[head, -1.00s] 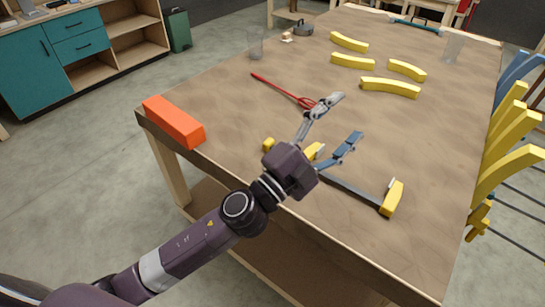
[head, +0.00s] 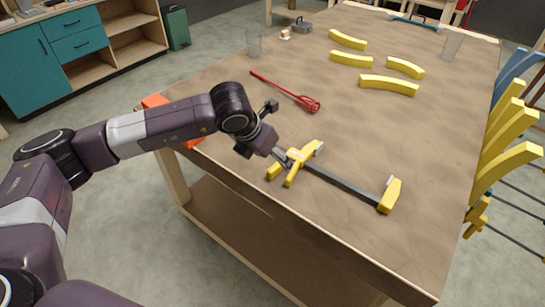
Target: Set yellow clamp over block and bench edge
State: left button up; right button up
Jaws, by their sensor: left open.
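The yellow clamp lies flat on the bench (head: 410,130), near its front edge. Its dark bar (head: 345,184) runs from the yellow sliding head and handle (head: 296,168) to the yellow fixed jaw (head: 390,195) at right. My left gripper (head: 288,156) is open at the sliding-head end, its fingers close to the yellow parts; whether they touch cannot be told. The orange block (head: 154,101) sits at the bench's left corner, largely hidden behind my left arm. My right gripper is not in view.
A red tool (head: 288,92) lies behind the clamp. Several yellow curved pieces (head: 388,85) lie farther back. Clear cups stand at back left (head: 253,42) and back right (head: 452,45). Yellow pieces (head: 508,135) hang beside the right edge. Mid-bench is clear.

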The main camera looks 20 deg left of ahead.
aim_at(296, 159)
pick_arm(q)
jog(key=b+x, duration=0.1)
jog(key=x, duration=0.4)
jog(key=shift+s+b, duration=0.15)
jog(key=shift+b, duration=0.15)
jog(key=b+x, duration=0.5)
jog(key=b, duration=0.1)
jog(key=shift+w+d+f, duration=0.15)
jog(key=shift+w, duration=0.05)
